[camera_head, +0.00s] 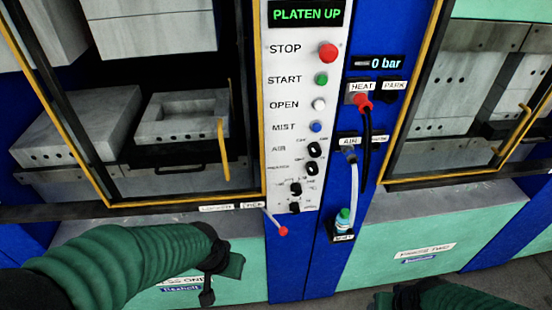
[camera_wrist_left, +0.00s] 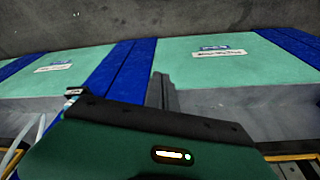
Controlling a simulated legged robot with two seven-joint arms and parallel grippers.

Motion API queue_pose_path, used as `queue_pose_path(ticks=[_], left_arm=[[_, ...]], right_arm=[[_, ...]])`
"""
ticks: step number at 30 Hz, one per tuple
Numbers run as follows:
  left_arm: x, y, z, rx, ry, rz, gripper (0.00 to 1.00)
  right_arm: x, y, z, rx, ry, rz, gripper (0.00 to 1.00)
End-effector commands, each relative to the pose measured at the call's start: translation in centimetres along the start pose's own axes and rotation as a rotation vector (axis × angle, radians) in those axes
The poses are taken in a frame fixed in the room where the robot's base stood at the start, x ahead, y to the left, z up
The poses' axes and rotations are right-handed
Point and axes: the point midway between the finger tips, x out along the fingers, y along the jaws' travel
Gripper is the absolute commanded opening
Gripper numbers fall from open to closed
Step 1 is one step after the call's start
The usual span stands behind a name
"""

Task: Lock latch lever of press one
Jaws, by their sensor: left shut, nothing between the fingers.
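The latch lever (camera_head: 274,222) of press one is a thin grey rod with a red knob. It slants down to the right from the sill, below the control panel. My left gripper (camera_head: 207,297) is in front of press one's green lower panel, left of the lever and below it, not touching it. Its dark fingers also show in the left wrist view (camera_wrist_left: 160,92), closed together with nothing between them. The lever cannot be made out in that view. Only a little of my right arm shows at the bottom edge of the head view; its finger state is unclear.
The control panel (camera_head: 292,120) reads PLATEN UP above buttons and knobs. The gauge (camera_head: 378,63) reads 0 bar. Press one's yellow-framed door is at left.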

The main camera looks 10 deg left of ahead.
Motion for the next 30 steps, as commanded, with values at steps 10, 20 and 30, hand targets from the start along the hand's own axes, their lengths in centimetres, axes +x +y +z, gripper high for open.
queue_pose_path(ticks=[10,20,30], left_arm=[[3.1,6.8,-14.8,0.178,0.082,0.051,0.0],[0.9,10.0,-18.8,0.242,0.112,0.075,0.0],[1.7,10.0,-18.9,0.24,0.108,0.075,0.0]], right_arm=[[10.4,0.0,2.5,0.0,-0.002,0.0,0.57],[12.3,0.0,2.9,0.0,-0.001,0.0,0.57],[12.2,0.0,2.9,0.0,-0.001,0.0,0.57]])
